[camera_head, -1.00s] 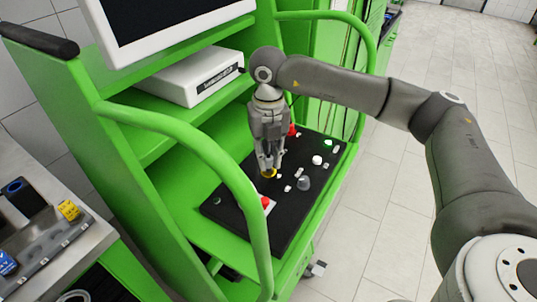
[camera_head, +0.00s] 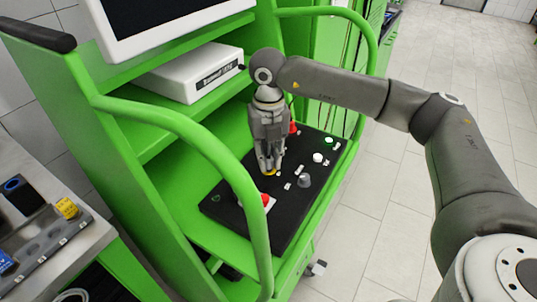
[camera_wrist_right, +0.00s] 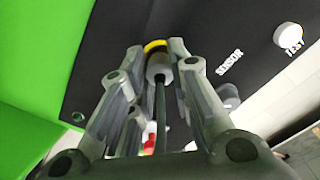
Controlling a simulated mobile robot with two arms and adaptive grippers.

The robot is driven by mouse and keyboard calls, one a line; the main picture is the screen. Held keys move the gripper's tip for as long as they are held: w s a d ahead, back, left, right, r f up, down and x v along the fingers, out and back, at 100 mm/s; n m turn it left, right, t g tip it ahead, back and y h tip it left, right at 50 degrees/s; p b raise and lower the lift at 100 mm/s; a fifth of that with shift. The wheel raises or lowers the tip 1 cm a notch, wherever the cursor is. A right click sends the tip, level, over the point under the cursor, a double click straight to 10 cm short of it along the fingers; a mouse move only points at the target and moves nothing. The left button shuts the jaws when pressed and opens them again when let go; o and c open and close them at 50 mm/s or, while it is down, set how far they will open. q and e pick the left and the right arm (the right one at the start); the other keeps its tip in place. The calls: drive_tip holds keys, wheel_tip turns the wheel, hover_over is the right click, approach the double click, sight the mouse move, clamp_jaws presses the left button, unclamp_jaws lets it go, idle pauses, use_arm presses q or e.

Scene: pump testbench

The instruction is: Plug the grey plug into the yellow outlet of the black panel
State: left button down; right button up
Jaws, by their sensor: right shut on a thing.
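The black panel (camera_head: 240,205) lies on a shelf of the green cart. My right gripper (camera_head: 270,168) points down at the yellow outlet (camera_head: 271,173), which is mostly hidden behind the fingertips. In the right wrist view, my gripper (camera_wrist_right: 160,62) is shut on the grey plug (camera_wrist_right: 159,67), with a dark cable running back between the fingers. The plug's far end meets the yellow ring of the outlet (camera_wrist_right: 155,45). How deep the plug sits cannot be told. The plug is hidden by the fingers in the head view. My left gripper is not in view.
Green handrails (camera_head: 215,140) curve beside the panel. A white box (camera_head: 195,75) sits on the shelf above. A grey workbench (camera_head: 50,225) is at the left.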

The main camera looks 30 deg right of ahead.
drive_tip(key=shift+f+b, duration=0.35)
drive_tip(key=shift+f, duration=0.15)
drive_tip(key=o, duration=0.9)
drive_tip(key=shift+o, duration=0.2)
drive_tip(key=o, duration=0.4)
drive_tip(key=shift+r, duration=0.15)
drive_tip(key=shift+r+p, duration=2.45)
drive_tip(key=shift+r, duration=1.45)
